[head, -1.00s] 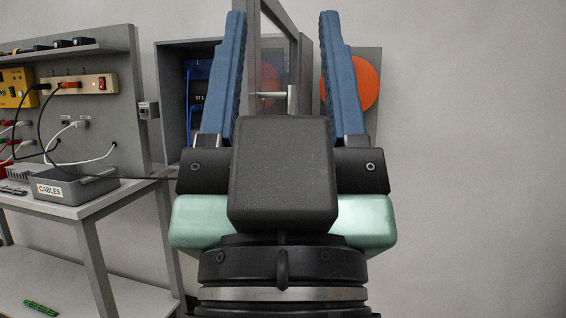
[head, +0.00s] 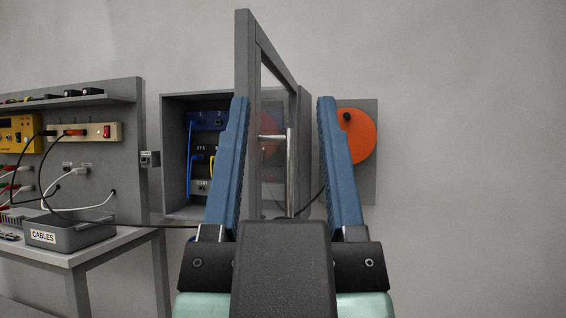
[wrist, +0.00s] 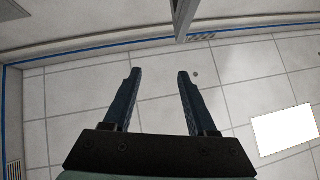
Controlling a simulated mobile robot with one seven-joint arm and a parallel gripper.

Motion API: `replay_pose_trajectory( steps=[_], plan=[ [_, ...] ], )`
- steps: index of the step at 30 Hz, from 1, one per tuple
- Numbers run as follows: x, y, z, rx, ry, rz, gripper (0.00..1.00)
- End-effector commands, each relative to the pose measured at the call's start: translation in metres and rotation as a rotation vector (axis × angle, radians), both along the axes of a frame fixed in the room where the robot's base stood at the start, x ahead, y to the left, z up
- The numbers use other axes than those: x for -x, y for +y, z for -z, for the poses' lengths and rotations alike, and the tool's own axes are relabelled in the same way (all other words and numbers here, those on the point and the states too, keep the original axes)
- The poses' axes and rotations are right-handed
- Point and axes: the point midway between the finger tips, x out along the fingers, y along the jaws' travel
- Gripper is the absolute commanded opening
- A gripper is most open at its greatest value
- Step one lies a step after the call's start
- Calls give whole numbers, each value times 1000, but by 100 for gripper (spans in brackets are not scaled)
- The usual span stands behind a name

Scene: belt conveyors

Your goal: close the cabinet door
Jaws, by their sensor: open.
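The grey wall cabinet (head: 166,150) stands open in the head view. Its framed, glazed door (head: 243,70) is swung out toward me and seen nearly edge-on. A metal bar handle (head: 290,165) shows on the door, between my fingers in the picture. My gripper (head: 284,97) is open and empty, with its blue fingers pointing up in the picture. The left finger covers part of the cabinet inside and the door. I cannot tell whether it touches the door. The wrist view shows my open gripper (wrist: 159,72) above a tiled floor, with nothing between the fingers.
A bench (head: 110,245) with a cable panel (head: 125,170) and a CABLES bin (head: 90,235) stands on the left. An orange disc (head: 362,140) on a grey plate is on the wall right of the cabinet. The wall farther right is bare.

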Motion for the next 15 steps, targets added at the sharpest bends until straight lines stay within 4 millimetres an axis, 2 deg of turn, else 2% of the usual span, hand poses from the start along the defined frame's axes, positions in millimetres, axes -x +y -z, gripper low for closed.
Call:
replay_pose_trajectory(
  steps=[1, 5, 9, 12, 15],
  plan=[
    [-1, 0, 0, 0, 3, -1, 48],
    [-20, -4, -1, -16, 69, -32, 24],
    [-67, -15, 12, -80, 261, -125, 0],
    [-102, -27, 35, -163, 437, -218, 0],
    [-124, -38, 62, -264, 599, -311, 0]
  ],
)
